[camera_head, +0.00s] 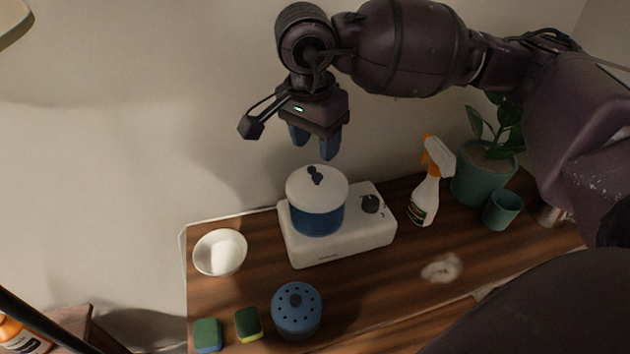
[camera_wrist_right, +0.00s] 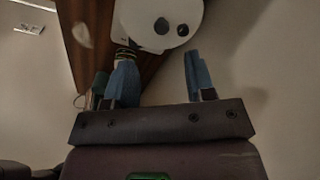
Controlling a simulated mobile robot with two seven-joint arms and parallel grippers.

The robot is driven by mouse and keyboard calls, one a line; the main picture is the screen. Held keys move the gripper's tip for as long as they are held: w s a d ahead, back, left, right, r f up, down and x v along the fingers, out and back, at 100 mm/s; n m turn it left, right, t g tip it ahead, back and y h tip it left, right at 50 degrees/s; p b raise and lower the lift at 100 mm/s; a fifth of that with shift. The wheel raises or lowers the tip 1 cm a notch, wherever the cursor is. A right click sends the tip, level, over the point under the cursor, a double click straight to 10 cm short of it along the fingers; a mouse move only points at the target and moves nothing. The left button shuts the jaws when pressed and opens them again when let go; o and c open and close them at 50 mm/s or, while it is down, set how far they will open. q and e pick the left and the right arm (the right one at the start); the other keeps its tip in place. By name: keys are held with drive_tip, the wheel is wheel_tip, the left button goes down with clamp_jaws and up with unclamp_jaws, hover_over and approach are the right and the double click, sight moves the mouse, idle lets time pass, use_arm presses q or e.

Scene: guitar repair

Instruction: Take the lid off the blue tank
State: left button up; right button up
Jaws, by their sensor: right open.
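The blue tank (camera_head: 318,220) sits on a white base unit with a dark knob. Its round white lid (camera_head: 303,190) with a dark knob (camera_head: 315,174) is on top of it. In the right wrist view the white lid (camera_wrist_right: 183,12) shows at the top, beyond the fingers. My right gripper (camera_head: 314,150) is open and empty, with its blue fingers pointing down above the lid and apart from it. The fingers also show in the right wrist view (camera_wrist_right: 160,85) with a gap between them. My left gripper is not in view.
The white base (camera_head: 345,247) stands on the wooden table (camera_head: 390,290). A white bowl (camera_head: 220,266), two sponges (camera_head: 248,323), a blue perforated canister (camera_head: 297,310), a spray bottle (camera_head: 425,190), a green cup (camera_head: 502,210) and a potted plant (camera_head: 482,178) surround it. A whitish patch (camera_head: 441,268) lies at right.

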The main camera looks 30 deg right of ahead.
sight(317, 175)
drive_tip(key=f, duration=0.5)
drive_tip(key=f+b, duration=0.1)
drive_tip(key=f, duration=0.1)
drive_tip(key=shift+w+d+f, duration=0.25)
drive_tip(key=shift+d+f, duration=0.1)
clamp_jaws()
